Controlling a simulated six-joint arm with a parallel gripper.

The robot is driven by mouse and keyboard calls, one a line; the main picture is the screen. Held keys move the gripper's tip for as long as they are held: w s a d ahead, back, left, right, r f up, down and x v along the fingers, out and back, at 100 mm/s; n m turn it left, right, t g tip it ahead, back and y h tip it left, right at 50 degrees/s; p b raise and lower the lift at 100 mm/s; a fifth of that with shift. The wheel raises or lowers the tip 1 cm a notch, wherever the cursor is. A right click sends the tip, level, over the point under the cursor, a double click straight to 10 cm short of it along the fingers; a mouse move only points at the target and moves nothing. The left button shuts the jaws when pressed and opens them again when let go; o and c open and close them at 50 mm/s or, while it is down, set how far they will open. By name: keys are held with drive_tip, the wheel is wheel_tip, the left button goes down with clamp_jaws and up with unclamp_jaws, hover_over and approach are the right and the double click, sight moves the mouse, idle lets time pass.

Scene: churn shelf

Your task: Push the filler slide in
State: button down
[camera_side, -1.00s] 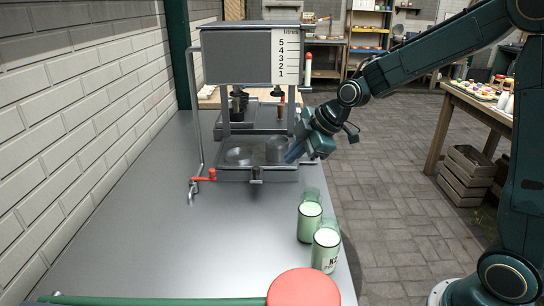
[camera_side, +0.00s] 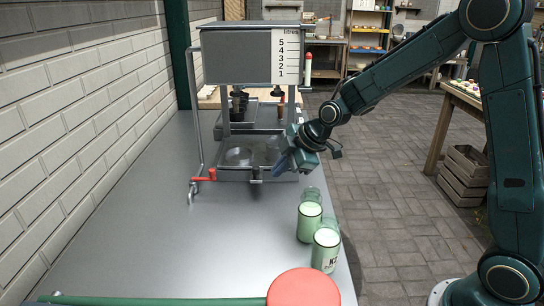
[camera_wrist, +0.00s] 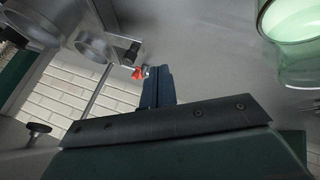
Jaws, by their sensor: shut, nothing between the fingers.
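The filler (camera_side: 250,62) is a grey tank on posts with a 1-to-5 litre scale. Under it lies the grey filler slide (camera_side: 236,176), a flat tray with round cups and a small dark knob (camera_side: 257,174) on its front edge. In the wrist view the slide's cups (camera_wrist: 92,46) show at the upper left. My gripper (camera_side: 280,166) is shut and empty, its blue fingers angled down at the slide's front right corner, right of the knob. The gripper partly hides the slide's right cup. I cannot tell whether the fingers touch the slide. The gripper's fingers (camera_wrist: 157,72) also show in the wrist view.
A red-handled tap (camera_side: 203,179) stands left of the slide. Two pale green jars (camera_side: 310,222) stand near the bench's right edge in front of the filler. A red round knob (camera_side: 303,288) is nearest the camera. The metal bench (camera_side: 180,235) is clear at left.

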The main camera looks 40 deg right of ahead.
sight(254, 181)
drive_tip(key=shift+w+d+f, duration=0.1)
drive_tip(key=shift+w+f, duration=0.5)
drive_tip(key=shift+w, duration=0.45)
drive_tip(key=shift+w+f, duration=0.55)
drive_tip(key=shift+w, duration=0.45)
drive_tip(key=shift+w+d+f, duration=0.1)
drive_tip(key=shift+w+f, duration=0.5)
drive_tip(key=shift+w, duration=0.45)
drive_tip(key=shift+w+d, duration=0.95)
drive_tip(key=shift+d, duration=0.15)
